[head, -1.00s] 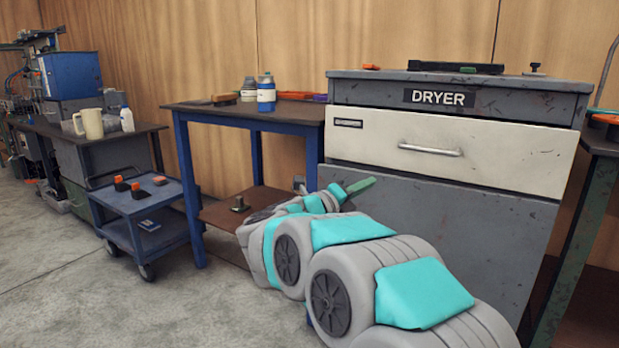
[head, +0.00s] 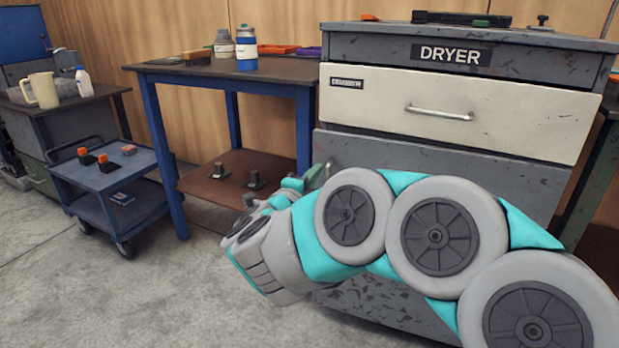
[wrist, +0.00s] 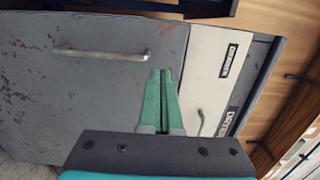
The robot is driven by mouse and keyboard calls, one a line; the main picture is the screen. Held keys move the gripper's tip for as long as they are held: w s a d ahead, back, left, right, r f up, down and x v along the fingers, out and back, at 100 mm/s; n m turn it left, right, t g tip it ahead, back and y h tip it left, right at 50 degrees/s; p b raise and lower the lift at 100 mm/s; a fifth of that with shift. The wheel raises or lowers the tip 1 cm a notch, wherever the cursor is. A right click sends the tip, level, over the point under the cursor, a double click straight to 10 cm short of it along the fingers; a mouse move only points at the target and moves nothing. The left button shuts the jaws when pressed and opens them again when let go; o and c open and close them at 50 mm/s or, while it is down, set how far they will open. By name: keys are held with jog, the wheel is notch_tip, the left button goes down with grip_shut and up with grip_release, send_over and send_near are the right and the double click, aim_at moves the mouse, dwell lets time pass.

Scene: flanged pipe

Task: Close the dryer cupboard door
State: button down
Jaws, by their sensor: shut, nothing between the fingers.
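The grey dryer cupboard door (head: 440,160) is below the cream drawer in the head view, partly hidden behind my arm. In the wrist view the door (wrist: 60,100) fills the left side, with its bar handle (wrist: 102,53) up and left of my fingers. The door looks shut or nearly shut; I cannot tell whether a small gap is left. My gripper (wrist: 161,72) is shut and empty, its green fingers in front of the door near the drawer edge. I cannot tell whether they touch it. In the head view my gripper is small and partly hidden.
A blue-framed table (head: 230,69) with bottles stands left of the dryer. A blue cart (head: 105,175) is farther left. The floor (head: 120,290) at front left is clear.

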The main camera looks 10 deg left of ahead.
aim_at(331, 149)
jog(key=x, duration=0.9)
jog(key=shift+w, duration=0.15)
jog(key=shift+w, duration=0.1)
jog(key=shift+m+g+h, duration=0.3)
jog(key=shift+m+h, duration=0.2)
jog(key=shift+h, duration=0.2)
jog(key=x, duration=0.2)
jog(key=p+x, duration=0.1)
jog(key=x, duration=0.1)
jog(key=shift+w+a+r, duration=0.1)
jog(key=shift+w+a, duration=0.05)
jog(key=shift+a, duration=0.05)
jog(key=shift+w+r+p, duration=0.1)
jog(key=shift+p, duration=0.2)
jog(key=shift+a, duration=0.1)
jog(key=shift+a+r, duration=0.1)
